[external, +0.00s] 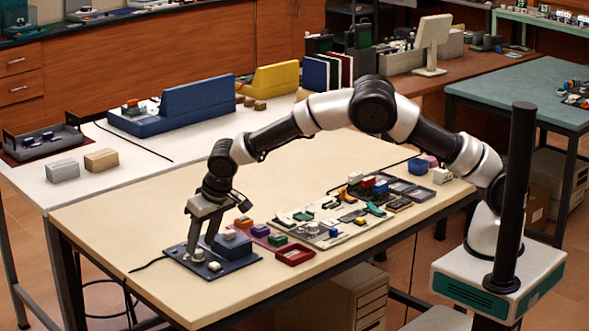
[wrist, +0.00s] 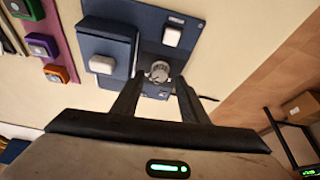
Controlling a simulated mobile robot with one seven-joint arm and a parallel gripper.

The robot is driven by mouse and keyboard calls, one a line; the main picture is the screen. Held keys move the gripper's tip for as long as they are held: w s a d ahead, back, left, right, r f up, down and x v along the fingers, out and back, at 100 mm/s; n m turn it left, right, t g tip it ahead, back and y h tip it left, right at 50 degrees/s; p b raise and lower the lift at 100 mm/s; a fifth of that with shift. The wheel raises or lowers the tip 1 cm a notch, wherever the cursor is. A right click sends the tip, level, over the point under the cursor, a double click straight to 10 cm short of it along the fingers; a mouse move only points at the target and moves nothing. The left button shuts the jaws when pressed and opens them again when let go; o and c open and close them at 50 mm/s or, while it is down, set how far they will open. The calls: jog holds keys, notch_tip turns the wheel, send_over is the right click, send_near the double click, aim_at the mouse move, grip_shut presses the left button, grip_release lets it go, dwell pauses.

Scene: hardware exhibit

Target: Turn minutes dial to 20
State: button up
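A dark blue panel (external: 240,265) lies at the table's near left end. In the wrist view, the blue panel (wrist: 203,32) carries a silver-grey round dial (wrist: 159,71), which I take for the minutes dial. Its numbers and setting are too small to read. My gripper (external: 203,243) points down over the panel at the dial. In the wrist view, the fingertips of my gripper (wrist: 158,78) stand apart on either side of the dial, with a narrow gap seeming to show; contact cannot be told. A white square button (wrist: 172,35) sits beyond the dial.
A raised blue block with a white button (wrist: 102,64) stands left of the dial. Orange (external: 243,222), purple and green button boxes, a red tray (external: 295,255) and a board of parts lie to the right on the table. The table's front left is clear.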

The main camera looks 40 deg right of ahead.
jog(key=p+v, duration=0.1)
jog(key=v, duration=1.4)
jog(key=shift+s+d, duration=0.1)
jog(key=shift+s, duration=0.05)
jog(key=m, duration=0.1)
send_near(198, 255)
jog(key=x, duration=0.5)
jog(key=w+x, duration=0.1)
jog(key=x, duration=0.2)
jog(key=shift+s+d+r+p, duration=0.1)
jog(key=shift+d+r+p, duration=0.1)
jog(key=shift+d+p, duration=0.1)
grip_shut()
